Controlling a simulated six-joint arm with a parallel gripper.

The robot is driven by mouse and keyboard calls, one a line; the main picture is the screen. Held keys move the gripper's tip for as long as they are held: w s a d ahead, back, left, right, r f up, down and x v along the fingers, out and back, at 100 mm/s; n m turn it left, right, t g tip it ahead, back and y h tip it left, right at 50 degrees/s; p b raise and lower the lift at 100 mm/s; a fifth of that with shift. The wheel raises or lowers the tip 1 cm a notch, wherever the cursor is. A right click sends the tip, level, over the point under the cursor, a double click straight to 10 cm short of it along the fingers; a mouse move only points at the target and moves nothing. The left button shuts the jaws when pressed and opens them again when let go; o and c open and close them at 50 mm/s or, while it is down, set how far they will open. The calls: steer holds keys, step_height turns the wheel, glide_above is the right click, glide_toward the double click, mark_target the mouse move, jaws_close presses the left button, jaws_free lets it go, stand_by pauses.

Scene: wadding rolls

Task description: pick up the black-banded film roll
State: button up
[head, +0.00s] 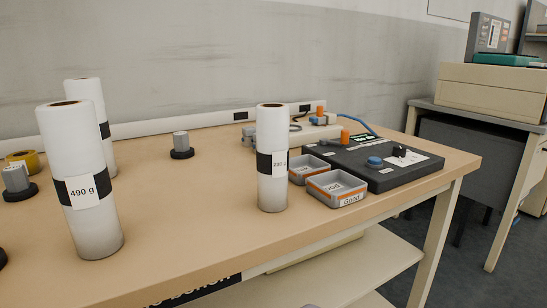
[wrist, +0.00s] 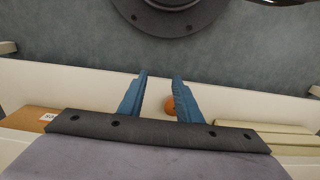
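Three white film rolls with black bands stand upright on the tan table in the head view. The front left roll (head: 98,222) has a label reading 490 g. A second roll (head: 88,90) stands partly hidden behind it. A third, shorter-looking roll (head: 271,188) stands near the front edge, its label hard to read. My gripper (wrist: 160,76) shows only in the wrist view. Its two blue fingers are apart with nothing held between them. No roll shows in the wrist view.
Grey bins (head: 337,188) and a dark device (head: 375,162) sit right of the third roll. Grey cylinders on black bases (head: 180,145) stand on the table. The wrist view shows a pale shelf (wrist: 75,80) with an orange round thing (wrist: 170,105). The table's middle is clear.

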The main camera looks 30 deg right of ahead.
steer(key=o, duration=0.8)
steer(key=shift+o, duration=0.2)
